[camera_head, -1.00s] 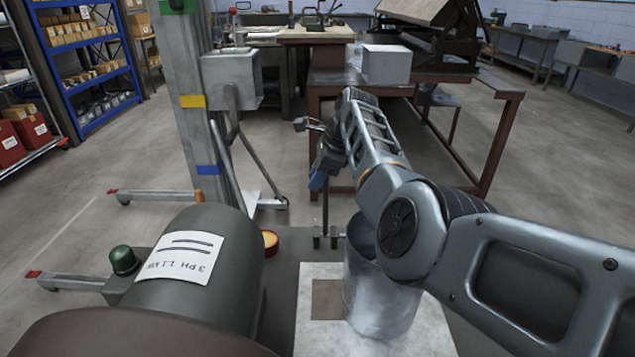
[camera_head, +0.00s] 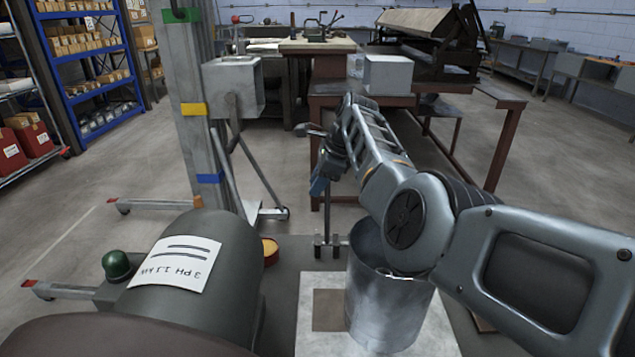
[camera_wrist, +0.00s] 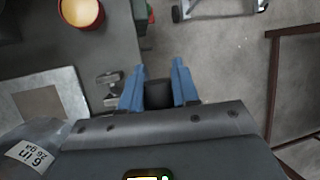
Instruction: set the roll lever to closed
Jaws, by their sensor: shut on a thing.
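The roll lever (camera_head: 326,214) shows in the head view as a thin upright rod beside small metal posts at the edge of the machine. My gripper (camera_head: 319,186) is at its upper end, with blue fingers pointing down. In the wrist view, my gripper (camera_wrist: 158,92) has its two blue fingers on either side of the lever's dark knob (camera_wrist: 158,94), shut on it. The lever's lower part is hidden below the knob in that view. No open or closed marking for the lever is readable.
A metal duct cylinder (camera_head: 385,312) stands on a pale plate (camera_head: 315,340) just under my arm. A grey motor housing (camera_head: 190,275) fills the near left. A lift mast (camera_head: 185,110) stands beyond it, and a brown-framed table (camera_head: 330,105) behind my gripper. Open floor lies between.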

